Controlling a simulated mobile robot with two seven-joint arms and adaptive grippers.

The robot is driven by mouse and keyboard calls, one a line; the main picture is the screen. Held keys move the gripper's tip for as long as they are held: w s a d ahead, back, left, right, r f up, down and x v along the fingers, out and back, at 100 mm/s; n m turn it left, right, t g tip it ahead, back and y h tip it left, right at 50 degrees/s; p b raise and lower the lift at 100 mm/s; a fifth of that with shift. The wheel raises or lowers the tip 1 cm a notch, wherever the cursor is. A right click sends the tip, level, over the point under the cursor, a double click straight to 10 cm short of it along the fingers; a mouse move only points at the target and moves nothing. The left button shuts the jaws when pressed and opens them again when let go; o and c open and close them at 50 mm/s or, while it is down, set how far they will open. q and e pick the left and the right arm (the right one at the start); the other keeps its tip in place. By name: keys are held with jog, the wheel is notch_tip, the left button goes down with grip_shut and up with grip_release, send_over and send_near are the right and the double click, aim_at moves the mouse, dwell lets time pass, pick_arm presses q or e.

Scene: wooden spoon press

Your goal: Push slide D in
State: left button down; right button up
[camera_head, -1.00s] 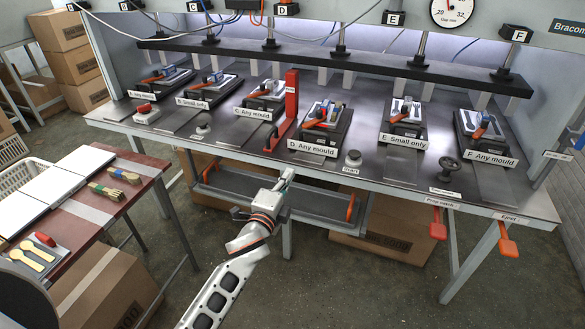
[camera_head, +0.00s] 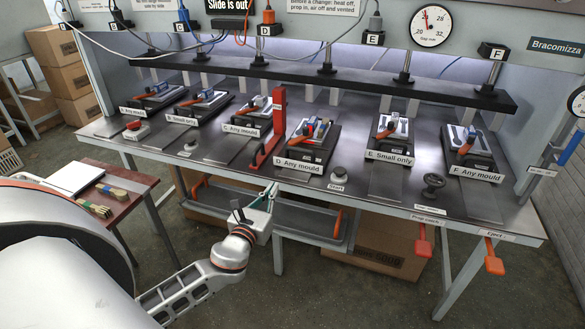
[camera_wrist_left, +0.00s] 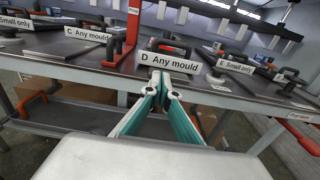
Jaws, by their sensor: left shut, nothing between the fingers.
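Slide D (camera_head: 309,146) sits on the press bench, pulled toward the front, with the label "D. Any mould" (camera_head: 299,165) on its front face. A mould with blue and orange parts lies on it. In the left wrist view slide D (camera_wrist_left: 168,64) is straight ahead, above and beyond my fingertips. My left gripper (camera_head: 271,190) is shut and empty, at the bench's front edge, below and left of the slide's label. It also shows in the left wrist view (camera_wrist_left: 160,78), its tips overlapping the label's lower edge; I cannot tell whether they touch. My right gripper is not in view.
A red upright prop (camera_head: 279,120) stands just left of slide D. The Start button (camera_head: 338,178) is in front of it, to the right. Slides C (camera_head: 248,119) and E (camera_head: 390,140) flank it. A sign above reads "Slide is out". A tray with orange handles (camera_head: 300,222) hangs under the bench.

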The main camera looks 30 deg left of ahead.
pick_arm(q)
send_near(293, 157)
jog(key=shift+w+a+r, duration=0.1)
jog(key=shift+w+r, duration=0.1)
jog(key=shift+w, duration=0.3)
jog(key=shift+w+a+r, duration=0.1)
jog(key=shift+w+r, duration=0.1)
jog(key=shift+w, duration=0.55)
jog(key=b+x, duration=0.1)
jog(key=x, duration=0.5)
jog(key=shift+w+a+f+b, duration=0.1)
jog(key=shift+w+b, duration=0.25)
jog(key=shift+b, duration=0.05)
jog(key=shift+w+a, duration=0.1)
jog(key=shift+w, duration=0.4)
jog(key=shift+s, duration=0.1)
